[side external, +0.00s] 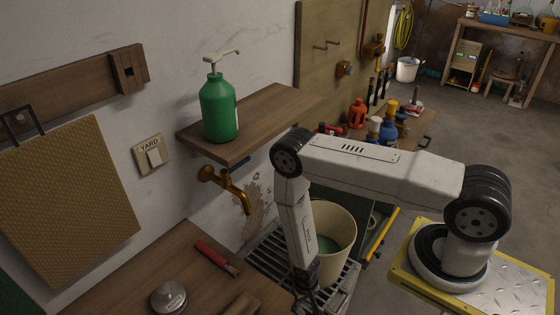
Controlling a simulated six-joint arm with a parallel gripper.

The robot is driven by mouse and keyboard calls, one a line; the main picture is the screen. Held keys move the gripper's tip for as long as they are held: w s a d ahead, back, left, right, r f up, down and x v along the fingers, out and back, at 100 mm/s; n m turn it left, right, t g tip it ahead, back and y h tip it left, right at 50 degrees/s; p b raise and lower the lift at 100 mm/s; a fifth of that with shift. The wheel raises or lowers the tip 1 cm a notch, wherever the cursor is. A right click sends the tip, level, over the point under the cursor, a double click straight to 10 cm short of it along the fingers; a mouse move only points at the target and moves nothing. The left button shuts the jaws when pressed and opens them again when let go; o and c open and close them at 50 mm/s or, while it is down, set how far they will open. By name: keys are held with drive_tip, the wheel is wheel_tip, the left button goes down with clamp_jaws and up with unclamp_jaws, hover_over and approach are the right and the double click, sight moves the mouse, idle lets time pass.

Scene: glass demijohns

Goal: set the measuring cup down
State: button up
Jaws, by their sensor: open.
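My gripper (307,300) points down at the bottom edge of the picture, low over the metal drain grate (266,258). Its jaws are open, but its fingertips are small and dark here. I cannot make out a measuring cup for certain. A large cream bucket (337,225) with something greenish inside stands upright on the grate, just right of my gripper and partly behind my forearm. Whether my gripper touches the bucket cannot be told.
A brass tap (228,188) sticks out above the grate. A green pump bottle (219,110) stands on the wall shelf (262,118). The wooden bench (140,285) at left holds a red-handled tool (216,257) and a round metal lid (168,297). Several bottles crowd behind my arm.

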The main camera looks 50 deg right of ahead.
drive_tip(key=w+r+n+t, duration=0.1)
drive_tip(key=w+r, duration=0.3)
drive_tip(key=r, duration=0.7)
drive_tip(key=w+r+n, duration=0.1)
drive_tip(key=w+r, duration=0.4)
drive_tip(key=r, duration=0.5)
drive_tip(key=s+d+r+n+t, duration=0.1)
drive_tip(key=s+r, duration=0.2)
drive_tip(key=r, duration=0.7)
drive_tip(key=s+d+r+n, duration=0.1)
drive_tip(key=s+r, duration=0.3)
drive_tip(key=r, duration=0.7)
drive_tip(key=shift+s+n+t, duration=0.15)
drive_tip(key=shift+n+t, duration=0.25)
drive_tip(key=shift+n, duration=0.4)
drive_tip(key=shift+d, duration=0.1)
